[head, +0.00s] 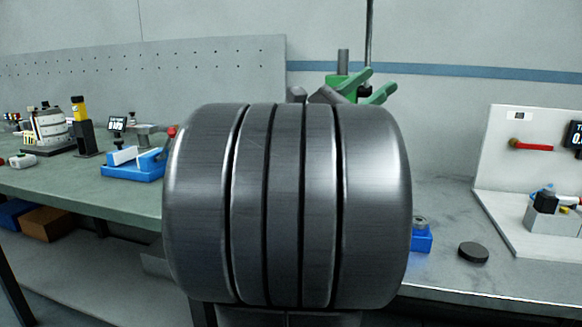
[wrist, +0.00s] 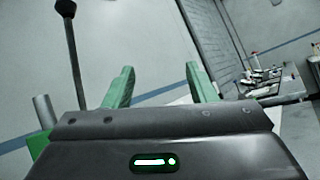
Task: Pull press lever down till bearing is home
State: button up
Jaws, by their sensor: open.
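My gripper (wrist: 160,75) is open, with two green fingers spread apart and nothing seen between them. In the head view my gripper (head: 382,82) shows behind my large grey arm link. The press lever (wrist: 75,55) is a dark rod with a black knob, standing nearly upright to the left of the fingers. In the head view the lever (head: 369,35) runs up out of frame above the fingers. The press (head: 335,85) shows as a green body with a grey post; in the wrist view the press (wrist: 40,145) is at lower left, mostly hidden. The bearing cannot be seen.
A green-topped bench (head: 90,185) on the left holds a blue fixture (head: 135,165) and a yellow-and-black device (head: 80,125). On the right, a grey worktop (head: 440,205) carries a dark disc (head: 473,252) and a white stand (head: 515,170) with a red handle. My arm hides the middle.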

jog(key=w+d+r+n+t+y+p, duration=0.1)
jog(key=w+r+n+y+p, duration=0.2)
jog(key=r+p, duration=0.4)
jog(key=w+d+r+n+t+y+p, duration=0.1)
jog(key=w+r+n+p, duration=0.4)
jog(key=p, duration=1.2)
notch_tip(320, 180, up, 3)
jog(key=n+t+y, duration=0.1)
jog(key=y, duration=0.1)
jog(key=shift+d+n+y, duration=0.15)
jog(key=shift+n+y, duration=0.15)
jog(key=shift+n, duration=0.1)
